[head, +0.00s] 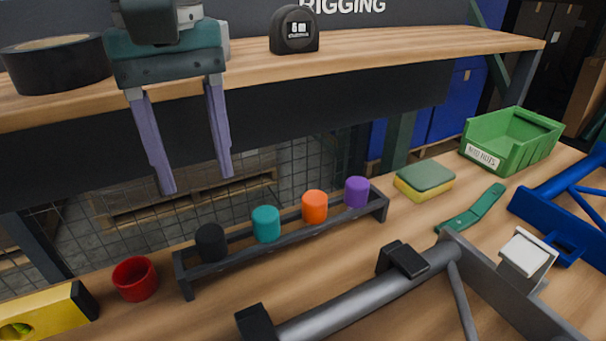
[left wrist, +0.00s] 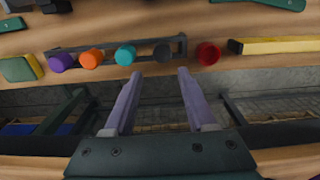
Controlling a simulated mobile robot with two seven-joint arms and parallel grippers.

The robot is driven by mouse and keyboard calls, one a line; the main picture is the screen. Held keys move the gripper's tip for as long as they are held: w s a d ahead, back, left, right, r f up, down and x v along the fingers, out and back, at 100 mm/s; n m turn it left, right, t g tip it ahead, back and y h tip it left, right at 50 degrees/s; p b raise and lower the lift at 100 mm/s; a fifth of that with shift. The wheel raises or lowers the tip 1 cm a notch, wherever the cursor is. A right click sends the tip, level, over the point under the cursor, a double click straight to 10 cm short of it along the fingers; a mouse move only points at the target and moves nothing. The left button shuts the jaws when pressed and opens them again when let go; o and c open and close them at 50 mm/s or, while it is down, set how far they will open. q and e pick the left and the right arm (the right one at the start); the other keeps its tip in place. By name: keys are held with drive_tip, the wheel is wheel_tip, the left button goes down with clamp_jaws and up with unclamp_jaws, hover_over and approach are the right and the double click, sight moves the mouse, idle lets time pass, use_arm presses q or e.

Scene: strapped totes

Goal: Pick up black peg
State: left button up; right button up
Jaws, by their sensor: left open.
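The black peg (head: 211,243) stands at the left end of a dark rack (head: 283,238) on the wooden bench. In the rack to its right are a teal peg (head: 266,224), an orange peg (head: 315,207) and a purple peg (head: 357,192). My left gripper (head: 198,183) is open and empty, its two lilac fingers pointing down, apart from the pegs. In the left wrist view the black peg (left wrist: 162,53) appears beyond the gap between the fingertips of my left gripper (left wrist: 160,72). My right gripper is not in view.
A red cup-like piece (head: 135,279) stands just left of the rack, beside a yellow level (head: 45,314). A raised shelf (head: 400,48) holds black tape (head: 57,64) and a tape measure (head: 294,30). A grey tool frame (head: 370,298) lies in front; a sponge (head: 424,180) and green bin (head: 511,140) stand right.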

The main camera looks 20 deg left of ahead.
sight(209, 231)
use_arm(q)
drive_tip(key=f, duration=0.3)
drive_tip(key=shift+s+a+f, duration=0.1)
drive_tip(key=shift+s+f, duration=0.1)
drive_tip(key=shift+f, duration=0.2)
drive_tip(key=f, duration=0.6)
drive_tip(key=shift+s+d, duration=0.15)
drive_tip(key=shift+d, duration=0.05)
drive_tip(key=shift+r, duration=0.1)
drive_tip(key=shift+c, duration=0.3)
clamp_jaws()
